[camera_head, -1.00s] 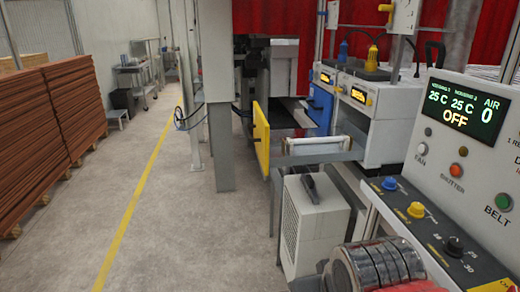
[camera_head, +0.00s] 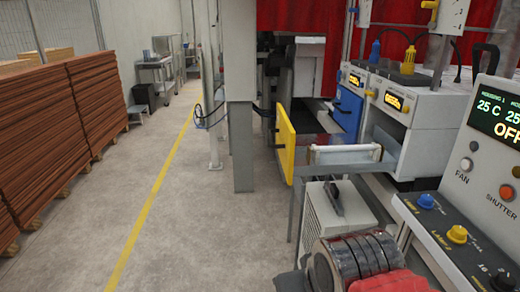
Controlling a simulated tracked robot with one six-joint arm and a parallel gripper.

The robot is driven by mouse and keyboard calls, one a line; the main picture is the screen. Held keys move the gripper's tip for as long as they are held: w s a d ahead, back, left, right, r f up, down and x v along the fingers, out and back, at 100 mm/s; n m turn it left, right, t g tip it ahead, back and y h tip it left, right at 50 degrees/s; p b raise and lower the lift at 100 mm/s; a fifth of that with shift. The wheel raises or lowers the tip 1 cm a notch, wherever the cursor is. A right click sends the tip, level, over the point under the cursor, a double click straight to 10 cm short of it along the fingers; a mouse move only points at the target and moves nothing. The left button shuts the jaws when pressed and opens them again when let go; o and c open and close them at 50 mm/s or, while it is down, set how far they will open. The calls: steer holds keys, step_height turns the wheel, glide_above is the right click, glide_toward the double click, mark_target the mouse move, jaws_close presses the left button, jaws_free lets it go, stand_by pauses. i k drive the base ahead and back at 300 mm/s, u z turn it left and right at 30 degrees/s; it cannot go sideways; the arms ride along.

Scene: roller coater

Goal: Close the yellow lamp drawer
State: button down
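The yellow lamp drawer is pulled out to the left from the machine. Its upright yellow front panel (camera_head: 286,145) stands clear of the machine body, and its pale tray frame (camera_head: 342,152) stretches behind it to the right. The blue drawer front (camera_head: 347,110) beside it sits close to the machine. My gripper's fingers do not show, so its state is hidden. A dark ribbed cylinder and a red part at the bottom seem to be mine.
A grey box with a handle (camera_head: 338,212) stands below the open drawer. A control panel (camera_head: 468,225) with knobs is at right. A grey post (camera_head: 242,140) stands left of the drawer. Brown stacked boards (camera_head: 60,130) line the left; the floor (camera_head: 205,235) between is clear.

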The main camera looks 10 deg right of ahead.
mark_target(297, 158)
steer(key=u, duration=0.35)
steer(key=i, duration=1.25)
steer(key=z, duration=0.1)
